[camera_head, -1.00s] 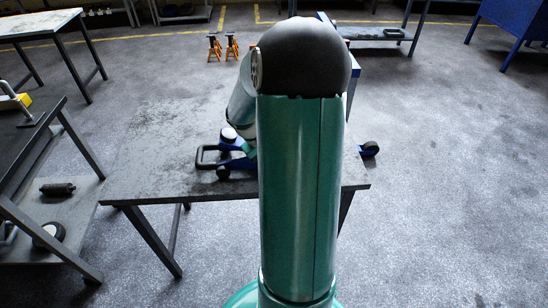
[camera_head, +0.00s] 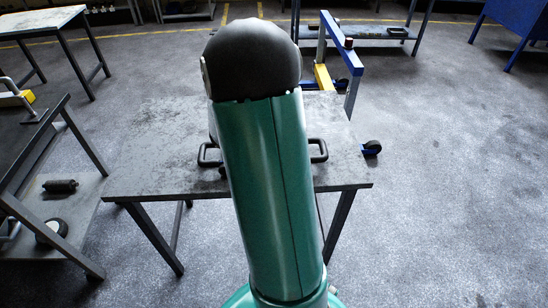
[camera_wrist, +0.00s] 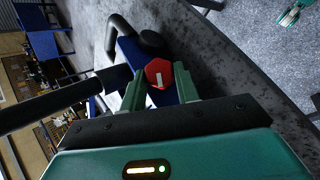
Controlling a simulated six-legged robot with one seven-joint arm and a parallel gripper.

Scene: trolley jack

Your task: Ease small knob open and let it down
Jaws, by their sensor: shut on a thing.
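The small red knob (camera_wrist: 160,73) is six-sided with a white mark on its face. It sits on the blue trolley jack (camera_wrist: 128,52) in the wrist view. My gripper (camera_wrist: 159,82) has one green finger on each side of the knob and is shut on it. A thick black bar (camera_wrist: 65,103) runs in from the left, close to the left finger. In the head view my arm hides the knob, the gripper and most of the jack. Only black loop-shaped bars (camera_head: 319,150) show on either side of my arm.
The jack stands on a grey worktable (camera_head: 155,160) whose left part is clear. A darker bench (camera_head: 40,140) stands at the left. A blue hoist frame (camera_head: 342,45) with a yellow part stands behind. A black caster (camera_head: 372,147) shows right of the table. Open floor lies right.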

